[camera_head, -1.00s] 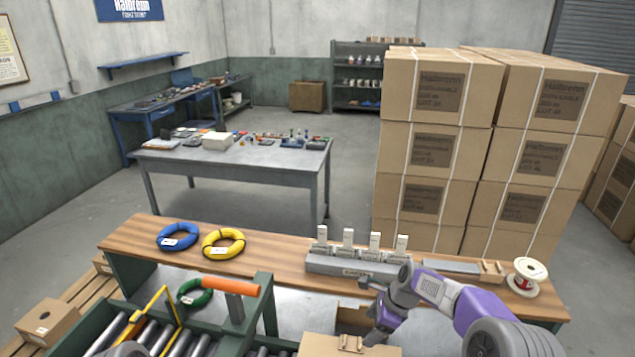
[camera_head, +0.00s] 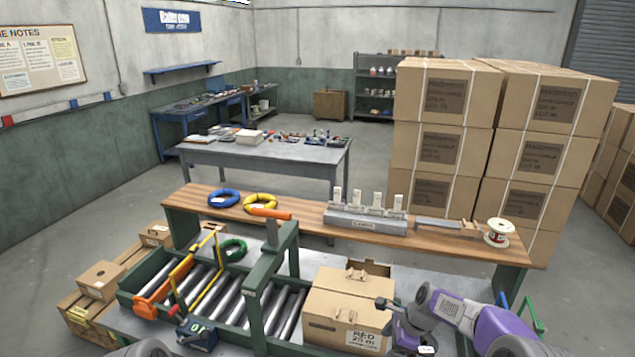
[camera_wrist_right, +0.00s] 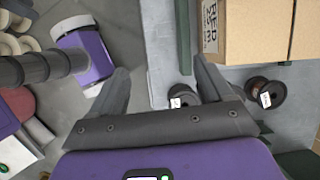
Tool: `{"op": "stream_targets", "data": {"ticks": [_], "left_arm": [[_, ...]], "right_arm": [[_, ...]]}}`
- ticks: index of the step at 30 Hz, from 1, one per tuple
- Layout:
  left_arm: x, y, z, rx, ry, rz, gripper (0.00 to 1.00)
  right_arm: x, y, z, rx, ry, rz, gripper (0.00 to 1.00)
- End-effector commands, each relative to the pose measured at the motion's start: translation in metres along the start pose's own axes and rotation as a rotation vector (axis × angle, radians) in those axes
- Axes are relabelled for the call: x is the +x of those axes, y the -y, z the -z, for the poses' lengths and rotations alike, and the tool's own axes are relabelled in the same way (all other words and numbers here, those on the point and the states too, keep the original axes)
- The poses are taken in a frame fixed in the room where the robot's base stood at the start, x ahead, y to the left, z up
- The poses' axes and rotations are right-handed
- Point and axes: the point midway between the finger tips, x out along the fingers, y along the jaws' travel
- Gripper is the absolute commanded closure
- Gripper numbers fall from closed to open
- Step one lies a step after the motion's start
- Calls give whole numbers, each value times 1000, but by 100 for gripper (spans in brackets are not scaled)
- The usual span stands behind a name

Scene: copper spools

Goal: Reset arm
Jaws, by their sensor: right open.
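My right gripper (camera_head: 402,335) is low at the right of the closed carton (camera_head: 345,307) in the head view, apart from the bench top. Grey floor or surface shows between the fingers. Two dark spools with white labels, one near the right finger (camera_wrist_right: 180,95) and one farther right (camera_wrist_right: 265,92), lie beyond the gripper. The carton also shows in the wrist view (camera_wrist_right: 262,30). My left gripper is not in view.
The wooden bench (camera_head: 300,212) carries a blue coil (camera_head: 223,191), a yellow coil (camera_head: 245,203), a grey rack (camera_head: 365,220) and a white-and-red spool (camera_head: 497,238). A roller conveyor (camera_head: 215,300) with a green coil (camera_head: 232,243) stands left of the carton. Stacked cartons (camera_head: 440,150) stand behind.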

Motion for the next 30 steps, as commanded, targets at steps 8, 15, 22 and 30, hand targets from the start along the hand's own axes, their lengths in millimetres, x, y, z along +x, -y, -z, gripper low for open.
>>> {"op": "stream_targets", "data": {"ticks": [8, 15, 22, 30], "left_arm": [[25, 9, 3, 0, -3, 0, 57], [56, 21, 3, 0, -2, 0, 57], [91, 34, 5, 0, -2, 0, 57], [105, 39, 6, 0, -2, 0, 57]], "right_arm": [[94, -42, 31, -272, -24, -28, 21], [202, -125, 67, -680, -29, -73, 21], [283, -240, 92, -1199, 11, -104, 21], [302, -303, 96, -1506, 46, -94, 21]]}}
